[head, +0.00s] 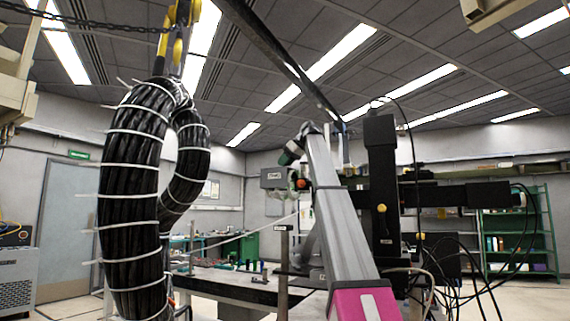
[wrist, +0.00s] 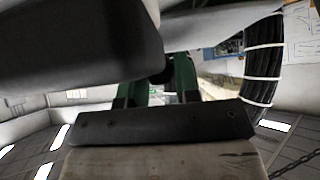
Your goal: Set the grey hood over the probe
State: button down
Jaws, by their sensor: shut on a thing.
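A large grey body, which I take to be the grey hood (wrist: 80,55), fills the upper left there and hides the fingertips. In the head view a small grey box with a label, likely the same hood (head: 273,177), is up in the air at the end of my arm. A thin upright post with a label (head: 283,262) stands below it. I cannot tell which part is the probe. The hood and the post look apart.
A thick black coil (head: 135,200) with white ties hangs from a chain and yellow hook at the left. A black apparatus (head: 382,190) with loose cables stands right of my arm. A workbench (head: 225,279) with small parts lies behind. Green shelves (head: 517,240) stand far right.

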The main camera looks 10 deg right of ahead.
jog(key=shift+f, duration=0.1)
dwell(0.3)
jog(key=c, duration=0.8)
grip_release()
jog(key=shift+o, duration=0.2)
jog(key=shift+s+d, duration=0.1)
jog(key=v, duration=1)
jog(key=shift+s+d+r, duration=0.15)
jog(key=shift+d+r, duration=0.05)
jog(key=shift+r, duration=0.05)
